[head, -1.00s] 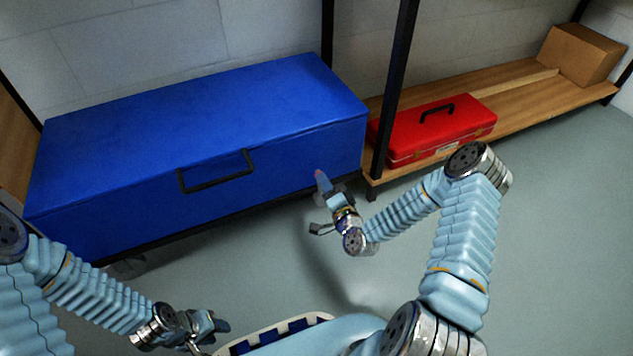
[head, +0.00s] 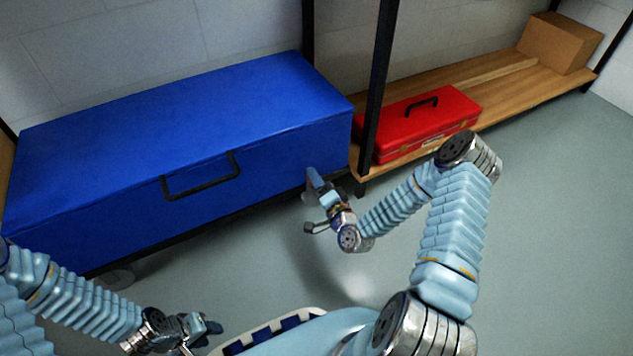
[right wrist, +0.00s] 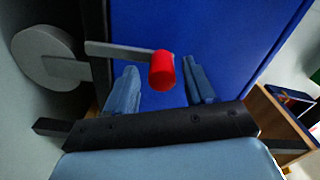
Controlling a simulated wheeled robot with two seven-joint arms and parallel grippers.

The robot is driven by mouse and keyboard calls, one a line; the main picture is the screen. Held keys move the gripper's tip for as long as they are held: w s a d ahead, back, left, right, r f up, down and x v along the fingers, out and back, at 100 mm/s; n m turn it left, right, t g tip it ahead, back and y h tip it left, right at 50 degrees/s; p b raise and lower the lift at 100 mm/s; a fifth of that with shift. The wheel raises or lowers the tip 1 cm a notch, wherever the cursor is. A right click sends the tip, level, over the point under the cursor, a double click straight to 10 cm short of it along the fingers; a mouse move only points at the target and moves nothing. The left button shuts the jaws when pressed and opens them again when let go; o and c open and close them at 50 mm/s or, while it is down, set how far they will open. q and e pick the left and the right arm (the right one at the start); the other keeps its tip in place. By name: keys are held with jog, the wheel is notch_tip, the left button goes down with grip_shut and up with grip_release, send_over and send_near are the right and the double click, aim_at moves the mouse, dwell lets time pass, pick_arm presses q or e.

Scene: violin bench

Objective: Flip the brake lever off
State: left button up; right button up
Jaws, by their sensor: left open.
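The brake lever (right wrist: 118,50) shows in the right wrist view as a grey bar with a red knob (right wrist: 163,72) at its end. In the head view my right gripper (head: 314,182) is low by the right end of the blue chest (head: 190,118), where the lever is hard to make out. My left gripper (head: 208,327) is open and empty near the bottom edge.
The chest has a black handle (head: 200,182) on its front and a wheel (head: 118,278) under its left end. A black post (head: 377,90) and a wooden shelf (head: 500,95) with a red toolbox (head: 418,122) and a cardboard box (head: 558,42) stand right. The floor in front is clear.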

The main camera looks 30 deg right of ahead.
jog(key=shift+a, duration=0.1)
jog(key=s+p, duration=0.1)
jog(key=s, duration=1.2)
jog(key=shift+s+d, duration=0.25)
jog(key=shift+s, duration=0.15)
jog(key=a+f+n+g+y, duration=0.4)
jog(key=a+f+n+g, duration=0.45)
jog(key=a, duration=0.25)
jog(key=s+a+f+n+g, duration=0.25)
jog(key=s+a+g, duration=0.25)
jog(key=s+g, duration=0.3)
notch_tip(320, 180, up, 15)
jog(key=s+a+p, duration=0.1)
jog(key=p, duration=1.3)
jog(key=shift+s+n+g+p, duration=0.2)
jog(key=shift+n+g+p, duration=0.15)
jog(key=shift+n, duration=0.05)
jog(key=shift+a+f, duration=0.1)
jog(key=shift+f, duration=0.05)
